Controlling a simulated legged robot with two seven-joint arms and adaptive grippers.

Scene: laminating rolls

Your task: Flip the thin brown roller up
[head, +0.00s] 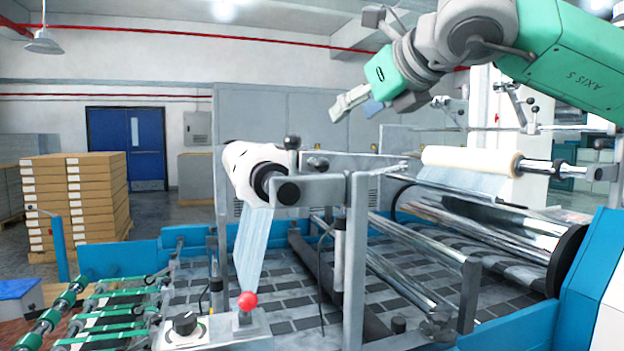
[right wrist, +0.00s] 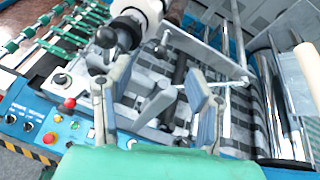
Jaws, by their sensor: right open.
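The roller that best fits the task is a thin, dark brownish bar (head: 310,262) lying low over the grey-checked bed of the machine, behind the metal post. Its near end is partly hidden, and its brown colour is hard to confirm. My right gripper (head: 357,106) is open and empty, high above the machine, well apart from the bar. In the right wrist view my right gripper (right wrist: 158,82) has its fingers spread over the bed, with nothing between them. My left gripper is not in view.
A white roll (head: 250,172) with hanging film and a cream roll (head: 470,160) sit on raised shafts. A metal post (head: 355,260) stands in front of the bar. A control box with a red knob (head: 247,301) is at the front. Stacked cartons (head: 95,195) stand at the left.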

